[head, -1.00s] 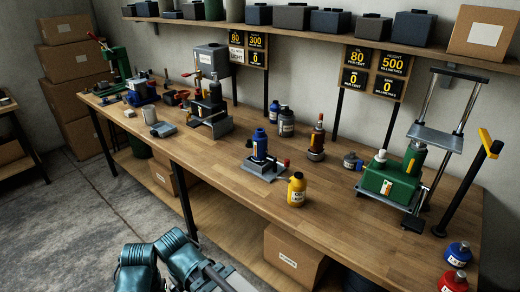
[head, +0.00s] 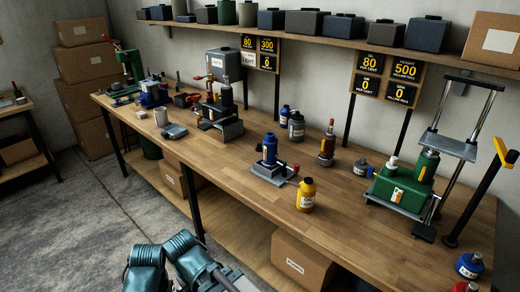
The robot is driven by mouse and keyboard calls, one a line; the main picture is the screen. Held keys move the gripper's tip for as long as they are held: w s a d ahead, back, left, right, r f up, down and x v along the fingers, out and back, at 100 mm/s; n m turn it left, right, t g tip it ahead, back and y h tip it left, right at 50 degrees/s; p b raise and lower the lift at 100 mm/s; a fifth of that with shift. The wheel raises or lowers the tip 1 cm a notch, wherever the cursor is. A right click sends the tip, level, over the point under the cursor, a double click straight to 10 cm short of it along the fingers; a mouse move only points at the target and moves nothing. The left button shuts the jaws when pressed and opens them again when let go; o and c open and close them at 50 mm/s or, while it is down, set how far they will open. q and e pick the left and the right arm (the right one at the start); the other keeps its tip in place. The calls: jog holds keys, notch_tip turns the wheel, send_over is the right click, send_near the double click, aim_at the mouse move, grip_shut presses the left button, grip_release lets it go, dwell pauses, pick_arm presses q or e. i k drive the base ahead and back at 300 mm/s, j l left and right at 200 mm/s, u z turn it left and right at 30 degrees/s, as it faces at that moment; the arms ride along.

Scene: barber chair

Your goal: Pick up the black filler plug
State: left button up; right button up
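I cannot make out the black filler plug for certain; at this distance it is too small to tell from other dark parts. Several jacks stand on the wooden workbench (head: 330,210): a blue bottle jack (head: 269,150) on a grey base, a black jack (head: 226,105) behind it to the left, and a large green jack (head: 400,186) under a metal press frame at the right. Teal parts of my own arms show at the bottom, left of centre, in front of the bench. Neither gripper's fingertips can be seen.
A yellow bottle (head: 306,195) stands near the bench's front edge. A shelf (head: 340,38) overhangs the bench. Grey floor lies clear at the left.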

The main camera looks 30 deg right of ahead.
aim_at(259, 148)
jog(key=i+j+z, duration=0.15)
jog(key=i, duration=0.25)
jog(key=i+j+z, duration=0.15)
jog(key=i, duration=0.2)
jog(key=i+j+z, duration=0.15)
jog(key=i, duration=0.2)
